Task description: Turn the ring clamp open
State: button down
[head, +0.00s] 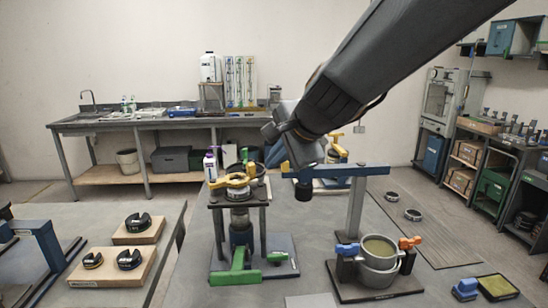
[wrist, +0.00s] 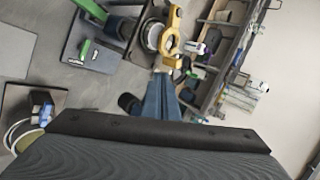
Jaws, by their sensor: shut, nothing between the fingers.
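The yellow ring clamp (head: 238,184) lies around the top of a round fitting on a dark stand, left of centre in the head view. In the wrist view the ring (wrist: 171,32) shows at the top, with a yellow lug on its near side. My gripper (head: 275,158) is up and to the right of the clamp in the head view, partly hidden by my arm. In the wrist view its blue fingers (wrist: 162,76) are together and empty, their tips pointing towards the lug. I cannot tell how far apart they are, and I see no clear contact.
A blue beam (head: 345,170) on a grey post, with a black cylinder (head: 303,190) at its end, stands just right of the clamp. A green lever (head: 238,270) sits at the stand's base. A grey pot (head: 378,266) with blue and orange clips stands at right. A bottle (head: 210,165) is behind.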

aim_at(253, 170)
jog(key=b+x, duration=0.1)
jog(key=x, duration=0.4)
jog(key=shift+w+a+f, duration=0.1)
jog(key=shift+w+f, duration=0.1)
jog(key=shift+f, duration=0.15)
jog(key=w+a, duration=0.1)
jog(key=w, duration=0.1)
jog(key=shift+w+a, duration=0.3)
jog(key=shift+a, duration=0.05)
jog(key=shift+w+a+f+p, duration=0.1)
jog(key=shift+w+a+p, duration=0.3)
jog(key=shift+w, duration=0.25)
